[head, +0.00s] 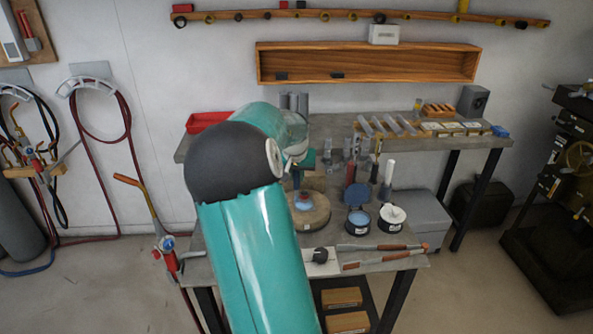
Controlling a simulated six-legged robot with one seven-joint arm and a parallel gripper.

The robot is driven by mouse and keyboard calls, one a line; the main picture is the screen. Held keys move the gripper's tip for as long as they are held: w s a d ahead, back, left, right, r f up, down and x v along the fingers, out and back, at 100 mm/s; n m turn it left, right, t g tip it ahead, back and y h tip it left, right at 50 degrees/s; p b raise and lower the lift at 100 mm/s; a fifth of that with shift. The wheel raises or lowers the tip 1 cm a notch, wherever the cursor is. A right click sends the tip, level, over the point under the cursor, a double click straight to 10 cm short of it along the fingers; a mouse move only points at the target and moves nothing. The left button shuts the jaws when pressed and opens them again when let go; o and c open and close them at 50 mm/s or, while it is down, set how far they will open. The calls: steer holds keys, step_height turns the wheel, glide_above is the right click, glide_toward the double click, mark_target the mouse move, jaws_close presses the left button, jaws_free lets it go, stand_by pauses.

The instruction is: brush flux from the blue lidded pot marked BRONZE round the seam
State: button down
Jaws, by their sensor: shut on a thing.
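A dark pot with blue contents (358,221) stands on the bench with a white label too small to read. A blue round lid (357,195) shows just behind it. A dark pot with a white top (391,217) stands to its right. My gripper (298,178) is over the round tan board (318,217), left of both pots, partly hidden by my teal arm. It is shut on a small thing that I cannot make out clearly. A small blue and reddish workpiece (303,200) is under it on the board; its seam is too small to see, and contact is unclear.
Upright tools (378,165) stand behind the pots. Long orange-handled tools (380,247) lie at the bench's front edge beside a white plate with a black knob (320,256). A red tray (208,121) is at the back left. Metal pieces (385,126) lie at the back right.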

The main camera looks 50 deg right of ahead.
steer(key=shift+f, duration=0.5)
stand_by(0.8)
steer(key=shift+d, duration=0.1)
steer(key=shift+w+d, duration=0.6)
steer(key=shift+w, duration=0.05)
steer(key=shift+s+a, duration=0.65)
steer(key=shift+a, duration=0.05)
steer(key=shift+w+d, duration=0.65)
steer(key=shift+s+a, duration=0.65)
steer(key=shift+w+d, duration=0.65)
steer(key=shift+d, duration=0.05)
steer(key=shift+s+a, duration=0.65)
steer(key=shift+a, duration=0.05)
